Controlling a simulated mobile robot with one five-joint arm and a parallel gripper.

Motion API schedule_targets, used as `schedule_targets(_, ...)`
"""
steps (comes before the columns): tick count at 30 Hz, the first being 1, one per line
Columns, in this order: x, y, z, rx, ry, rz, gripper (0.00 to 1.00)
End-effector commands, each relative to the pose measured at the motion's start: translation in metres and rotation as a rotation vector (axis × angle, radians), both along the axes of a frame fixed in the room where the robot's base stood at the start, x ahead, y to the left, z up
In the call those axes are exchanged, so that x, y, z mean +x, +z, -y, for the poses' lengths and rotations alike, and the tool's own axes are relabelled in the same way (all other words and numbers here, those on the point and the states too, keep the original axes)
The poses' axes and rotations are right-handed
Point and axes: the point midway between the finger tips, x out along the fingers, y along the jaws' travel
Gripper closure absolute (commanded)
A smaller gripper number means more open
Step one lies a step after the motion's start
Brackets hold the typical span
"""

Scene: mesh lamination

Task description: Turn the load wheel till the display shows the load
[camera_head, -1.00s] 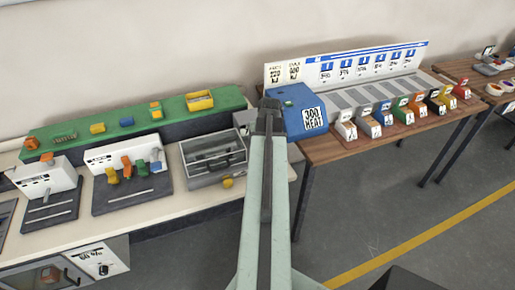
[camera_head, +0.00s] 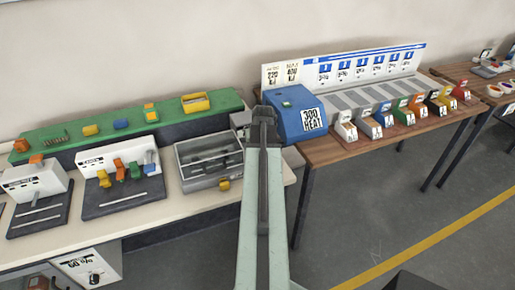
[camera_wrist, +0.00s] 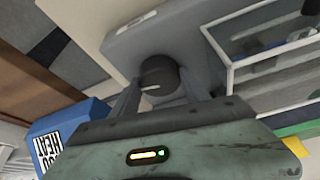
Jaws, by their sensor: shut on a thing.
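The load wheel (camera_wrist: 160,72) is a dark round knob with a pale mark on its face, on a grey housing (camera_wrist: 125,45) in the wrist view. My gripper (camera_wrist: 158,88) has a finger on each side of the wheel and is shut on it. In the head view my gripper (camera_head: 264,112) is at the right end of the pale bench, just left of a blue box (camera_head: 297,113), and its arm hides the wheel. The blue box's white label reads "300 HEAT"; it also shows in the wrist view (camera_wrist: 65,130). I cannot tell a load reading.
A grey open-topped case (camera_head: 208,160) stands left of my gripper. A white panel (camera_head: 345,68) and several coloured blocks (camera_head: 400,110) are on the wooden table at right. Two white units (camera_head: 120,165) with levers stand on the bench at left. A "60 %" dial panel (camera_head: 88,268) is below.

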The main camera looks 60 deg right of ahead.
Motion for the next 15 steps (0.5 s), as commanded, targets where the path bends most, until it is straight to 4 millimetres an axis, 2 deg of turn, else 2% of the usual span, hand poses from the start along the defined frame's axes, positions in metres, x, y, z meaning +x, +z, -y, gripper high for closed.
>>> schedule_targets(4, 0.0007, 0.0001, -0.0008, -0.001, -0.085, -0.001, 0.87)
schedule_targets(12, 0.0006, 0.0000, -0.0007, 0.000, -0.098, -0.001, 0.87)
schedule_targets(13, 0.0007, 0.0000, -0.0007, -0.001, -0.097, -0.001, 0.44)
schedule_targets(15, 0.0008, 0.0000, -0.0008, -0.001, -0.097, -0.001, 0.25)
